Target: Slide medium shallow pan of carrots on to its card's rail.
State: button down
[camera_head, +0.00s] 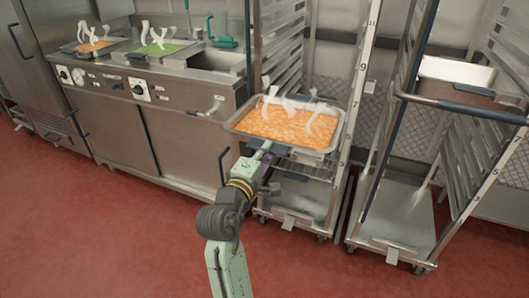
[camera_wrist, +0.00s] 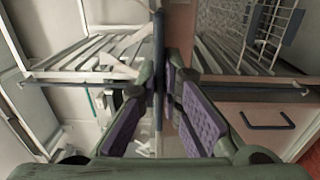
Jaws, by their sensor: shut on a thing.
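The shallow pan of carrots (camera_head: 285,123) is a metal pan full of orange pieces, with pale steam above it. In the head view it is roughly level at the open front of the left rack (camera_head: 358,92), its near part sticking out. I cannot tell whether its edges rest on rails. My gripper (camera_head: 264,151) is shut on the pan's near rim. Numbers show on the rack's front post. No card is readable.
A second rack (camera_head: 400,215) on the right holds a pale pan (camera_head: 455,75). A wire shelf (camera_head: 305,167) lies below the carrots. The steel counter (camera_head: 165,125) at left has an orange-filled pan (camera_head: 95,47) and a green-filled pan (camera_head: 160,48). Red floor in front is clear.

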aim_at(293, 120)
jog(key=shift+w+d+r, duration=0.1)
jog(key=shift+r, duration=0.15)
dwell(0.7)
jog(key=shift+p+x, duration=0.95)
jog(key=shift+x, duration=1.75)
jog(key=shift+p+x, duration=0.35)
jog(key=shift+x, duration=2.45)
jog(key=shift+f, duration=0.1)
jog(key=shift+x, duration=5.35)
